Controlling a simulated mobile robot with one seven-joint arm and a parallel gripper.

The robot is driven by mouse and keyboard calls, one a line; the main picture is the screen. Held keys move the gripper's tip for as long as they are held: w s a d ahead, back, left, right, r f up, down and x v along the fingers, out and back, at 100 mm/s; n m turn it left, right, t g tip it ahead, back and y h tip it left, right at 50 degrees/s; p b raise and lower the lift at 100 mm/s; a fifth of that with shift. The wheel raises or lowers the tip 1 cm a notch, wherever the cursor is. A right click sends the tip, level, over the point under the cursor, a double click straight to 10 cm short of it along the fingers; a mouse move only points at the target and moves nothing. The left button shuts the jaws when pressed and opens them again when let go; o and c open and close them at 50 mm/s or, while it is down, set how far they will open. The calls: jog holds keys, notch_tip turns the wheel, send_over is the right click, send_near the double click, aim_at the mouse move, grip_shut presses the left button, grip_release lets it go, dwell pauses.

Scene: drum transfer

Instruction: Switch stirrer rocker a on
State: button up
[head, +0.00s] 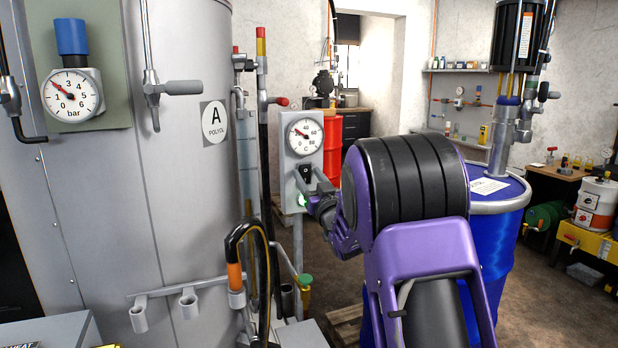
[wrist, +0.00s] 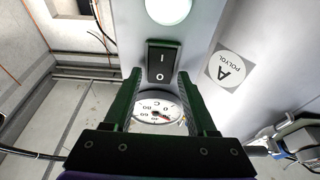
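The stirrer rocker, a black switch, sits on a grey panel (head: 289,218) beside the tank marked A POLYOL. It shows in the head view (head: 305,172) between a dial above and a green glowing lamp below. In the wrist view the rocker (wrist: 161,62) has its I end toward the lamp and its O end toward the dial. I cannot tell which end is pressed in. My gripper (wrist: 159,76) is open and empty, its two dark fingers either side of the rocker's O end. In the head view my gripper (head: 311,184) is close to the panel, partly hidden by my wrist.
The round dial (head: 304,136) and lamp (wrist: 168,9) are on the same panel. The grey tank (head: 185,200) stands left, with pipes and a hose (head: 249,235) between. A blue drum (head: 497,240) stands right, behind my arm.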

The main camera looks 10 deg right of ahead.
jog(key=shift+o, duration=0.4)
jog(key=v, duration=1.7)
jog(key=shift+s, duration=0.2)
jog(key=shift+d, duration=0.1)
